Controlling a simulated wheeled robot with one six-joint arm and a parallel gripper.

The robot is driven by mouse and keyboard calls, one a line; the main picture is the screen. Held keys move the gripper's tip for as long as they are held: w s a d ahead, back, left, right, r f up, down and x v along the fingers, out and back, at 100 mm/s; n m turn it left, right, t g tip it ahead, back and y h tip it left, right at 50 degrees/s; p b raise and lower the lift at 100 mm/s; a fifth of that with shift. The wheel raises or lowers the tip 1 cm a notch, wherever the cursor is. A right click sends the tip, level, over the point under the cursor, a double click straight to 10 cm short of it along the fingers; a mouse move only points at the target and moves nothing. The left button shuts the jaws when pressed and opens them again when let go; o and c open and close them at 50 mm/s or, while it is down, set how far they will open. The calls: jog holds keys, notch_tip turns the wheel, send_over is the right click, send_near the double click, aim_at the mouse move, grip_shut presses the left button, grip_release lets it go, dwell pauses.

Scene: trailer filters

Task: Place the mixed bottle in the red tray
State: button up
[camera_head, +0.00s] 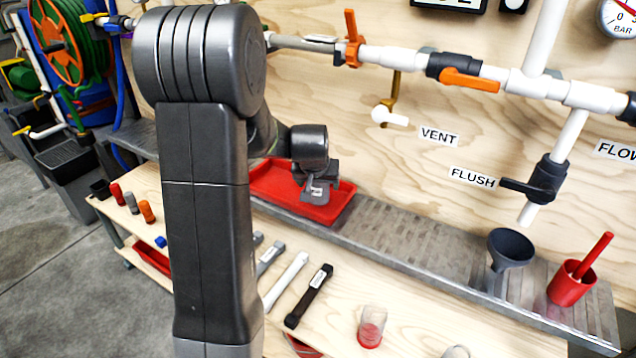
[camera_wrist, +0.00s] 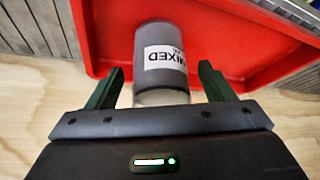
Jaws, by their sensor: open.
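The mixed bottle (camera_wrist: 160,45) is a grey cylinder with a white "MIXED" label, upside down in the wrist view. It is over the floor of the red tray (camera_wrist: 105,25), near its front rim, between my gripper's (camera_wrist: 162,82) two dark fingers. The fingers are spread, with a gap visible on each side of the bottle. In the head view my gripper (camera_head: 318,192) is at the red tray (camera_head: 270,180) on the metal shelf, and the bottle's label shows there. Whether the bottle's base touches the tray floor is hard to tell.
The metal shelf (camera_head: 400,235) also holds a dark funnel (camera_head: 510,248) and a red cup (camera_head: 572,285) with a red stick. On the wooden bench below lie several wrench-like tools and a clear-and-red container (camera_head: 371,327). White pipes (camera_head: 400,58) with valves run along the wall above.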

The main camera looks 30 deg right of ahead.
jog(key=p+v, duration=0.2)
jog(key=v, duration=1)
